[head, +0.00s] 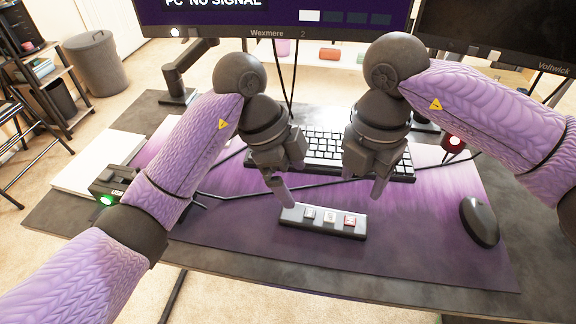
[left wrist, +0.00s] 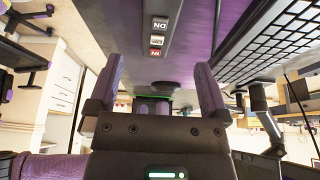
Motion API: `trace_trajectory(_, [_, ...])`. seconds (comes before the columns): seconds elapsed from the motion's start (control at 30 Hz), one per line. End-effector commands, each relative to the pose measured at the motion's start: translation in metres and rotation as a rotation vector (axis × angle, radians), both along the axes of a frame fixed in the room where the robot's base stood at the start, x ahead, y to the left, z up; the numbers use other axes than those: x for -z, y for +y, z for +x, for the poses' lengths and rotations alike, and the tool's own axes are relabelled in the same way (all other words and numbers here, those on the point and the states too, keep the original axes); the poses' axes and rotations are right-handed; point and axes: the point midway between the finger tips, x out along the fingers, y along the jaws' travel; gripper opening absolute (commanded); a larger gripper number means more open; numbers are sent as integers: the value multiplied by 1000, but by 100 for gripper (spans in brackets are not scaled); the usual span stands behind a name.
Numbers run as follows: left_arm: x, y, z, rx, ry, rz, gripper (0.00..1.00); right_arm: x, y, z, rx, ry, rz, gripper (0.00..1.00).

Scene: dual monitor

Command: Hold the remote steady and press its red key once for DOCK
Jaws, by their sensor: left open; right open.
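The remote (head: 321,224) is a slim grey bar lying on the purple desk mat, with three labelled keys on top. Its red key (head: 350,220) is the rightmost in the head view; in the left wrist view the red key (left wrist: 156,53) is the lowest of the row. My left gripper (head: 281,188) is open and empty, just above and behind the remote's left end. My right gripper (head: 364,187) is open and empty, behind and above the remote's right end. Neither visibly touches the remote.
A keyboard (head: 328,152) lies behind the grippers, partly hidden by them. A black mouse (head: 479,222) is at the right. A USB box (head: 113,185) with a green light is at the left, and a small red-lit device (head: 454,142) at the right. The mat in front of the remote is clear.

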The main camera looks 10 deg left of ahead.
Motion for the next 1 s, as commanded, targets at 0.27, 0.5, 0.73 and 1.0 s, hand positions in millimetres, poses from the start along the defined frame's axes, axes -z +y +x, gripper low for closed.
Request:
trace_trajectory(0.27, [58, -24, -2, 1, 6, -5, 100, 0, 0, 0, 0, 0, 0, 59])
trace_trajectory(0.5, [80, -32, -2, 1, 2, -6, 100, 0, 0, 0, 0, 0, 0, 59])
trace_trajectory(0.73, [80, -33, -2, 1, 1, -7, 98, 0, 0, 0, 0, 0, 0, 59])
trace_trajectory(1.0, [80, -33, -2, 1, 1, -7, 41, 0, 0, 0, 0, 0, 0, 59])
